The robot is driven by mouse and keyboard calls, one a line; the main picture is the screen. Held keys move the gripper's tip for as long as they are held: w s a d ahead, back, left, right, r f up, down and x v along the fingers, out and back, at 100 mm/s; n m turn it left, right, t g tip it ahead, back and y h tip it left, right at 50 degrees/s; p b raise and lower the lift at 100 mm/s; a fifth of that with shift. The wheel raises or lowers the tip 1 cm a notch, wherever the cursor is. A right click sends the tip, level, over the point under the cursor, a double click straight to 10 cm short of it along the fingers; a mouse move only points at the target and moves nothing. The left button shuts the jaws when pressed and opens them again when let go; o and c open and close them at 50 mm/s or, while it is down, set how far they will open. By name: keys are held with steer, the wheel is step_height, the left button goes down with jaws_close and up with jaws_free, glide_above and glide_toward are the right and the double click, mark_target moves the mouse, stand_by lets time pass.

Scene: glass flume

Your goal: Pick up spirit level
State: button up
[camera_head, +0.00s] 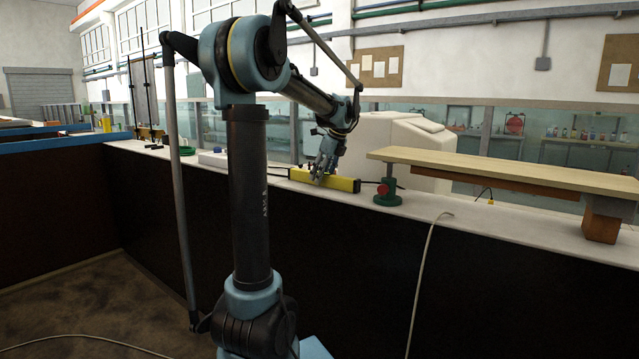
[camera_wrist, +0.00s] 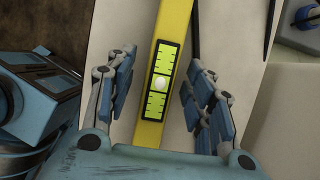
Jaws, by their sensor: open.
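The spirit level is a long yellow bar (camera_head: 341,183) lying on the pale ledge in the camera_head view. In the wrist view the spirit level (camera_wrist: 174,35) runs up the middle of the picture, with a black-framed green vial window. My gripper (camera_head: 324,172) is at the level, over its left half in the camera_head view. In the wrist view my gripper (camera_wrist: 160,92) is open, with blue-padded fingers on both sides of the level and gaps to it. The lower end of the level is hidden by my gripper's body in the wrist view.
A wooden board (camera_head: 480,165) spans above the ledge (camera_head: 430,206) at right, with a green stand (camera_head: 387,190) under its left end. A white rounded casing (camera_head: 400,140) stands behind. A thin cable (camera_head: 425,260) hangs over the ledge's front.

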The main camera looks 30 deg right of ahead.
steer(key=shift+w+f, duration=0.1)
steer(key=shift+f, duration=0.25)
jaws_close()
steer(key=shift+r, duration=0.15)
